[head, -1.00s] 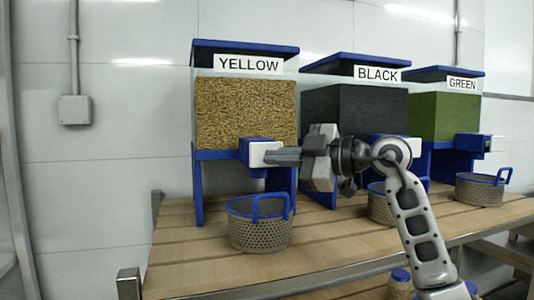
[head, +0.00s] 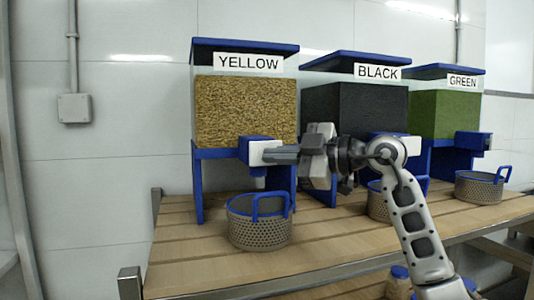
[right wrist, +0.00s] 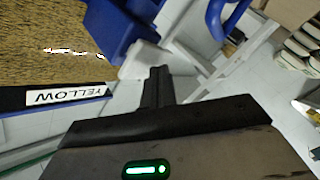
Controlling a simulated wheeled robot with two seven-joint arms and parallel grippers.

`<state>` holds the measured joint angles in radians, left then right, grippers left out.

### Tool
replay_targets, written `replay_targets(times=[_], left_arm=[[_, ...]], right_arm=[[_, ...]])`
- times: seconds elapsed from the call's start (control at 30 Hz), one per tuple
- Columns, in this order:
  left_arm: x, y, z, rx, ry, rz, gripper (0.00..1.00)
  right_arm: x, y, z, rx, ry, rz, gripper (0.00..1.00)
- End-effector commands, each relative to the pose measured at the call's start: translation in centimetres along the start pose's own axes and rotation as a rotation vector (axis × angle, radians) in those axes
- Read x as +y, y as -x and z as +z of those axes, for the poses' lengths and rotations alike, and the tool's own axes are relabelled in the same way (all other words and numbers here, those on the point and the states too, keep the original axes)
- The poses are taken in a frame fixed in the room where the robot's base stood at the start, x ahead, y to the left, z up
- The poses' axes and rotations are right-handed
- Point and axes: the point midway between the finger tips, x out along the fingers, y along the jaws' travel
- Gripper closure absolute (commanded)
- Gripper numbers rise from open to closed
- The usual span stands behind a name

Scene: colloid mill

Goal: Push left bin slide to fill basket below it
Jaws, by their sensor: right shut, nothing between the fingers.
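The left bin, labelled YELLOW (head: 245,110), is clear with a blue frame and lid and holds yellow grain. Its slide (head: 258,152), a white-faced block in a blue housing, sits low on the bin's front. A perforated grey basket (head: 260,230) with a blue handle stands below the slide; whether it holds grain I cannot tell. My right gripper (head: 270,155) is shut and empty, with its fingertips at the white face of the slide, seemingly touching it. In the right wrist view the shut fingers (right wrist: 158,78) are close to the white slide block (right wrist: 145,60). My left gripper is not in view.
The BLACK bin (head: 350,112) and GREEN bin (head: 457,115) stand to the right, each with a basket; the black one's basket (head: 377,203) is partly behind my right arm. The slatted wooden table (head: 200,262) is clear at front left.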

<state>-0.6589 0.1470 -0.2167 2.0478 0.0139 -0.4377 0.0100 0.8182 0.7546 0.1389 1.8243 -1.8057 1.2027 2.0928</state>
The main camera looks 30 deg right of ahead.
Motion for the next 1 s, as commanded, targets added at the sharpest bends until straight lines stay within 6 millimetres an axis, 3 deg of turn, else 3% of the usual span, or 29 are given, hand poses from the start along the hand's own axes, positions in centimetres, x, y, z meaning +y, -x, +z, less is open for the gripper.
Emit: replay_targets(times=[1.0], left_arm=[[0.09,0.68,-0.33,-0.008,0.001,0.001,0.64]], right_arm=[[0.66,-0.88,0.64,0.000,-0.002,0.001,1.00]])
